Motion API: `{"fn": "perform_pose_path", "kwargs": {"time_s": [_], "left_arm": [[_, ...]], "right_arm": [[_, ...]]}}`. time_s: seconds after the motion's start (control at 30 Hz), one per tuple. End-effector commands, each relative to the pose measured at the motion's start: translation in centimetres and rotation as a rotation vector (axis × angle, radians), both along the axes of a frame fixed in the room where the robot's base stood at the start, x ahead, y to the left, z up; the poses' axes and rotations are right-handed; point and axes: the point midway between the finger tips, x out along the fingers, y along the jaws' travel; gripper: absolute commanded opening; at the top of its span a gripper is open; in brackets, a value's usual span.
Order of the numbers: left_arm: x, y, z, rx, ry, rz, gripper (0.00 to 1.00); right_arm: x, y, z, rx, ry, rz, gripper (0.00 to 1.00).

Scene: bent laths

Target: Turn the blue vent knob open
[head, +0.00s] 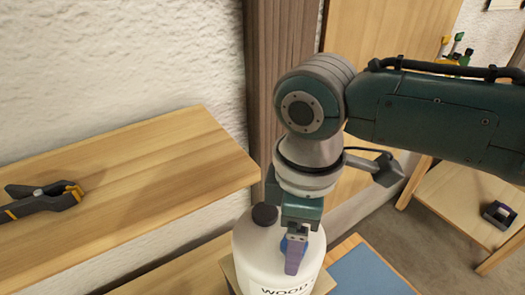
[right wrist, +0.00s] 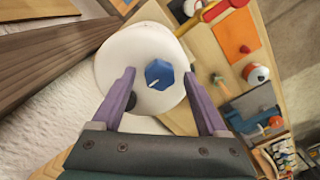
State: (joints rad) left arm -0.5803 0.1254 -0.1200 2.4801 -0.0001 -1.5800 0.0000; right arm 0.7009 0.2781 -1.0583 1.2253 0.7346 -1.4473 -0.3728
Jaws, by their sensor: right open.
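The blue vent knob (right wrist: 159,75) sits on the top of a white bottle (right wrist: 118,55), with a pale mark on its face. In the head view the bottle (head: 255,262) stands upright below my right gripper (head: 292,260); a sliver of the knob (head: 283,245) shows beside the purple finger. In the right wrist view my right gripper (right wrist: 159,78) is open, with one purple finger to each side of the knob and a gap on both sides. A black cap (head: 264,215) is also on the bottle's top. My left gripper is not in view.
A wooden shelf (head: 130,185) at left carries a clamp (head: 45,200). A brown post (head: 268,75) stands behind the bottle. A blue mat (head: 365,275) lies to its right. The right wrist view shows an orange sheet (right wrist: 235,35) and several small items on the bench.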

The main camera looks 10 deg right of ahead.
Motion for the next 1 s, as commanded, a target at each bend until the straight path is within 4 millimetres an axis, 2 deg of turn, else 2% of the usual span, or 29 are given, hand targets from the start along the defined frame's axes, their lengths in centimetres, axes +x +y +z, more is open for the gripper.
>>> {"fn": "perform_pose_path", "kwargs": {"time_s": [0.17,0.5,0.6,0.77,1.0], "left_arm": [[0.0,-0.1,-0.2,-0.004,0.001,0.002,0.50],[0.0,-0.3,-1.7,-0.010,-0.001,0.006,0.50],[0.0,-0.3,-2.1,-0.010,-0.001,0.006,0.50],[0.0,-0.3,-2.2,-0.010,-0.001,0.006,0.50],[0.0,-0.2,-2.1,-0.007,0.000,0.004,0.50]], "right_arm": [[0.1,0.1,1.3,0.003,-0.003,0.001,0.77],[0.1,0.0,7.6,0.001,-0.007,0.003,0.77],[0.1,0.1,8.9,0.002,-0.004,0.000,0.77],[0.0,0.0,9.9,0.000,0.000,0.001,0.77],[0.0,0.0,10.0,0.000,0.000,0.000,0.77]]}}
